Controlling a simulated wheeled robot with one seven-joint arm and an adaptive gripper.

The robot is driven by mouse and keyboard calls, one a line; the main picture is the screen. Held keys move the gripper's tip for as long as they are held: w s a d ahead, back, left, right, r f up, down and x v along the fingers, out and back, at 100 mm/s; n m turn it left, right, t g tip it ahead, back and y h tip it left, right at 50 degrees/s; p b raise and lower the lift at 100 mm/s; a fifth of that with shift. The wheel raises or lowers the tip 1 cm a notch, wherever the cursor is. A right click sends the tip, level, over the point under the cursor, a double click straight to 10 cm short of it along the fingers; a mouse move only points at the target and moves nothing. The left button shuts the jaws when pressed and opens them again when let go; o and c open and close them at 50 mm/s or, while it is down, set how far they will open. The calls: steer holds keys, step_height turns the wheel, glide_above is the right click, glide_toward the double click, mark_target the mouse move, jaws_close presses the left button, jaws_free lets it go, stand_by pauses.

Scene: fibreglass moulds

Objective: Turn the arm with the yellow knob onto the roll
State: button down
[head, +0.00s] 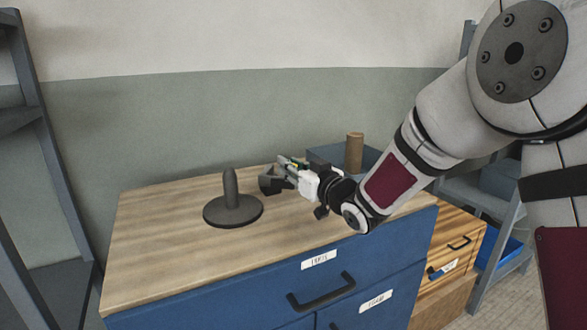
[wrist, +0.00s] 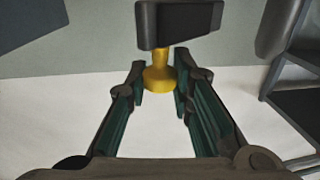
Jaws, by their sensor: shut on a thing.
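The yellow knob (wrist: 160,78) is between the fingers of my gripper (wrist: 160,72) in the wrist view, and the gripper is shut on it. A dark block (wrist: 180,24), seemingly part of the swinging arm, is at the knob's far end. In the head view my gripper (head: 283,177) is over the back of the wooden top, and the knob cannot be made out there. A brown upright cylinder (head: 354,152), perhaps the roll, stands behind and right of my gripper. The arm's pivot is hidden, and I cannot tell its angle to the roll.
A dark round base with an upright post (head: 231,190) stands on the wooden top (head: 160,250), left of my gripper. The blue drawer cabinet (head: 270,290) is below. A grey rack (head: 45,150) is at the left. The top's front left is clear.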

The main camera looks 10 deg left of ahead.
steer(key=s+a+m+t+h+p, duration=0.1)
steer(key=s+a+m+t+h, duration=0.1)
steer(key=a+m+t+h, duration=0.2)
steer(key=shift+s+a+m+h, duration=0.4)
steer(key=shift+a+m+h, duration=1.65)
steer(key=shift+h, duration=2.35)
steer(key=shift+d+m+p, duration=0.3)
steer(key=shift+m+p, duration=0.05)
steer(key=shift+m, duration=0.1)
steer(key=shift+r, duration=0.1)
steer(key=c, duration=1.4)
jaws_free()
steer(key=s, duration=1.2)
steer(key=shift+a, duration=0.35)
